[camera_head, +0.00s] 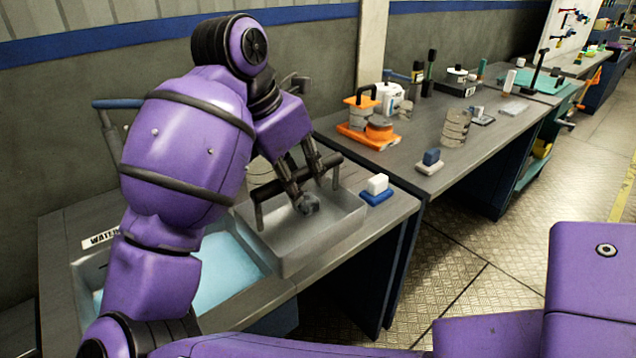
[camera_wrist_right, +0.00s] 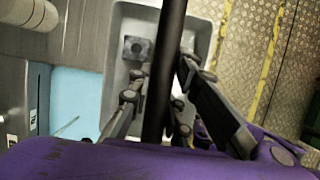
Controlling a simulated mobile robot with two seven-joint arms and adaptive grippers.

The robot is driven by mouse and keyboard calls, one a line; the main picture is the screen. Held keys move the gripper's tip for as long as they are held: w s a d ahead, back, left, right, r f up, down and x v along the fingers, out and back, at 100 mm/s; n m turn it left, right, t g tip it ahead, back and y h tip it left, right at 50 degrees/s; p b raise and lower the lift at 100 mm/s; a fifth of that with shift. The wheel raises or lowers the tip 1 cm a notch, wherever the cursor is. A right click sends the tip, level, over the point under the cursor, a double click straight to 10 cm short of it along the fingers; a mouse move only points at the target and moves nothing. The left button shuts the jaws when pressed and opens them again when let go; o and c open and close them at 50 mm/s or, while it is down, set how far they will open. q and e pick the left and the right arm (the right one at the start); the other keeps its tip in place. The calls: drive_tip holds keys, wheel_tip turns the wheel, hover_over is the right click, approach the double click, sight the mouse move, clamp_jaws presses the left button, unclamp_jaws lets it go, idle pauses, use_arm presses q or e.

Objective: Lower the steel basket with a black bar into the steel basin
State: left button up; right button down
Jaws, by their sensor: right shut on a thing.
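The steel basket (camera_head: 318,248) is a grey open box with a black bar (camera_head: 330,163) across its top. A small dark part (camera_head: 307,204) lies inside it. My right gripper (camera_head: 309,181) is shut on the black bar, which also crosses the right wrist view (camera_wrist_right: 166,75). The basket is level, at the right side of the steel basin (camera_head: 88,272); I cannot tell whether it touches the bench. The basin holds light blue water (camera_head: 228,272) and is partly hidden by my right arm. In the right wrist view the water (camera_wrist_right: 76,98) is left of the basket (camera_wrist_right: 120,85). My left gripper is not in view.
A blue and white block (camera_head: 377,190) lies on the bench right of the basket. A WATER label (camera_head: 101,238) is behind the basin. An orange tray (camera_head: 368,137), cans and bottles stand on the farther bench. The wall is close behind.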

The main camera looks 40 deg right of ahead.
drive_tip(key=w+a+f+b, duration=0.3)
drive_tip(key=w+a, duration=0.3)
drive_tip(key=a, duration=0.2)
drive_tip(key=w+a+f+b, duration=0.4)
drive_tip(key=w+a+f, duration=0.1)
drive_tip(key=w+a, duration=0.2)
drive_tip(key=shift+w+a+f, duration=0.25)
drive_tip(key=shift+a+f, duration=0.1)
drive_tip(key=shift+a, duration=0.3)
drive_tip(key=shift+d, duration=0.4)
drive_tip(key=shift+f, duration=0.1)
